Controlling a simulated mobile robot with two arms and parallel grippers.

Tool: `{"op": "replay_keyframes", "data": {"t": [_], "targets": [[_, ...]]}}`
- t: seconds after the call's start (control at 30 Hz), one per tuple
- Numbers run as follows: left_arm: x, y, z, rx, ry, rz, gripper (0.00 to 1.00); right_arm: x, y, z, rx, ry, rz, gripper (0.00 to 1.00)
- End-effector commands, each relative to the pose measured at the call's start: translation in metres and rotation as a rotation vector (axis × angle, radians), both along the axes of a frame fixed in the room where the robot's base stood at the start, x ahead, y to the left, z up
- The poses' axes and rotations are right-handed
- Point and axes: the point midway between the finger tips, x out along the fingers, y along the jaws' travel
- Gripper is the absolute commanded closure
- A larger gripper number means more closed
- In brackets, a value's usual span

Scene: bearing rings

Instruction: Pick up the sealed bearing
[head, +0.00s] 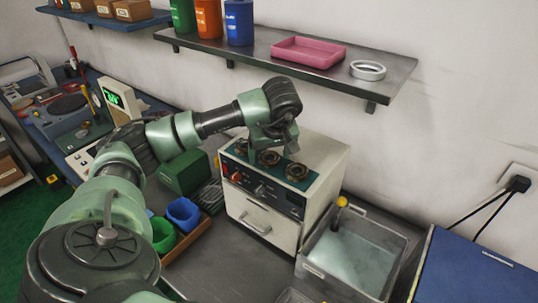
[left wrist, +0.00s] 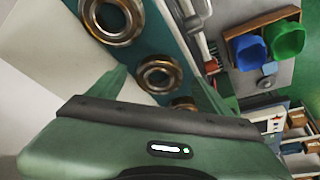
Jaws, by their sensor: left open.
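Three metal bearings lie in a row on the teal top of a white cabinet (head: 265,215): a left one (head: 241,147), a middle one (head: 268,158) and a right one (head: 297,172). I cannot tell which is sealed. My left gripper (head: 272,146) is open and empty, pointing down just above the row. In the left wrist view, the middle-placed bearing (left wrist: 158,75) appears between the fingers (left wrist: 158,78). A larger-looking one (left wrist: 112,20) is at the top, and another (left wrist: 184,103) is partly hidden by the gripper. My right gripper is out of view.
A shelf (head: 400,76) above carries a pink tray (head: 308,51), a silver ring (head: 367,70) and several coloured canisters. A metal sink (head: 350,255) stands right of the cabinet. Blue (head: 183,213) and green (head: 162,234) bins sit left of it.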

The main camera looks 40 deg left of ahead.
Motion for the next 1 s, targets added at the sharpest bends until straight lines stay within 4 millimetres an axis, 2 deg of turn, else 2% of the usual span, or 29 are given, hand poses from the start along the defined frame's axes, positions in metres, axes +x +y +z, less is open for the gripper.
{"op": "replay_keyframes", "data": {"t": [0.17, 0.27, 0.4, 0.43, 0.77, 0.87, 1.0], "targets": [[0.000, 0.000, -0.001, 0.000, -0.001, 0.000, 0.21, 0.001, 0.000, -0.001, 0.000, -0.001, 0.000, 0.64], [0.000, 0.000, -0.001, 0.000, -0.001, 0.000, 0.43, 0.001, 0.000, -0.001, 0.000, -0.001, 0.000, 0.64], [0.000, 0.000, -0.001, -0.001, -0.002, -0.001, 0.82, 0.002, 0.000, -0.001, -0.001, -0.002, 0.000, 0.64], [0.000, 0.000, 0.000, -0.002, -0.001, 0.000, 0.85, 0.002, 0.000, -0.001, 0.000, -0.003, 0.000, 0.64], [0.001, 0.000, 0.004, -0.002, -0.004, 0.000, 0.85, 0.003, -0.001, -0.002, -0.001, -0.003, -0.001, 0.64], [0.002, 0.000, 0.011, -0.002, -0.007, 0.000, 0.85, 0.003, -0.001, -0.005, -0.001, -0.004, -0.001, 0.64], [0.002, 0.000, 0.032, -0.002, -0.011, 0.001, 0.85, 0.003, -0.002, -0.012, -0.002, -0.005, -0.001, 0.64]]}}
